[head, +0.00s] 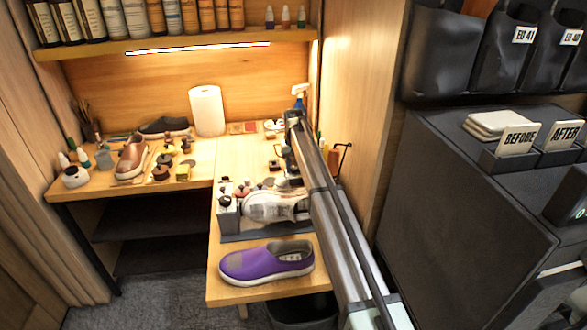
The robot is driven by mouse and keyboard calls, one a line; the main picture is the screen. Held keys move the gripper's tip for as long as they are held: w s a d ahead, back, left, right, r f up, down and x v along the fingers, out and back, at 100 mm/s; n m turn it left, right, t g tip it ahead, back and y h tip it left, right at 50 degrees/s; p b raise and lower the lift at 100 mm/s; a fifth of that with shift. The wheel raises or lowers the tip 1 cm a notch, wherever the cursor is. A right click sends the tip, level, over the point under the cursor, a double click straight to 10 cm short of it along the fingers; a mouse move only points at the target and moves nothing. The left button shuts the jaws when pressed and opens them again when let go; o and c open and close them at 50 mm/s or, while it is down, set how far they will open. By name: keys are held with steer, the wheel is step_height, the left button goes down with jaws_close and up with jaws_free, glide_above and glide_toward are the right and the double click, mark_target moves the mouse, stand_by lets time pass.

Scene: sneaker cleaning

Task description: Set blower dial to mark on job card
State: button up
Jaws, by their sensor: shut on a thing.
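My arm reaches from the lower right up to the wooden bench. My gripper (288,166) shows only as a small dark shape at the far end of the arm, partly covered by my own link. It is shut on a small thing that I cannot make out. A grey box (228,219) with dark knobs on top stands at the left end of a dark tray (262,233); I cannot tell whether it is the blower. I cannot pick out the dial's mark or read a job card.
A purple shoe (267,262) lies at the bench's front edge. A paper roll (207,110), brown shoe (132,158) and several small pots and brushes stand farther back. A dark cabinet (455,215) with BEFORE (518,139) and AFTER (563,135) signs stands at the right.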

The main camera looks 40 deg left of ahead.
steer(key=shift+c, duration=0.6)
steer(key=shift+m, duration=2)
steer(key=shift+m, duration=0.9)
steer(key=shift+a+m, duration=0.1)
steer(key=shift+m, duration=1)
steer(key=m, duration=0.4)
